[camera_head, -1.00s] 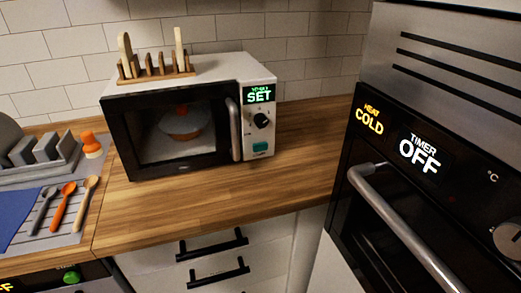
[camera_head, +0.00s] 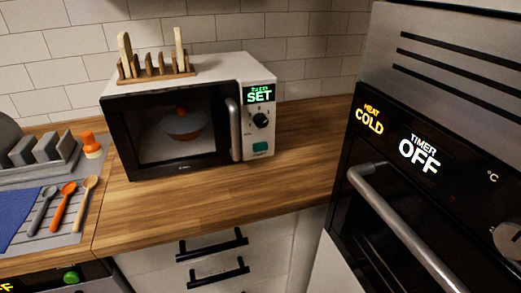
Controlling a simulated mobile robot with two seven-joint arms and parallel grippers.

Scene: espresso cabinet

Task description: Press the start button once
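A white microwave with a black door front (camera_head: 120,135) stands on the wooden counter against the tiled wall. Its door is closed. Its control panel is on the right side, with a lit green display (camera_head: 259,94) reading "SET" under a smaller blurred line. Below the display are a black round knob (camera_head: 261,121) and a teal rectangular button (camera_head: 260,147), whose label is too small to read. Through the door window a dish with an orange-red knob (camera_head: 181,123) shows inside. Neither of my grippers is in view.
A wooden rack (camera_head: 155,72) stands on the microwave top. Left are a dish rack (camera_head: 45,155), spoons (camera_head: 64,207) and a blue cloth (camera_head: 20,218). An oven (camera_head: 420,175) stands at right, its displays reading "COLD" and "OFF". The counter (camera_head: 225,190) before the microwave is clear.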

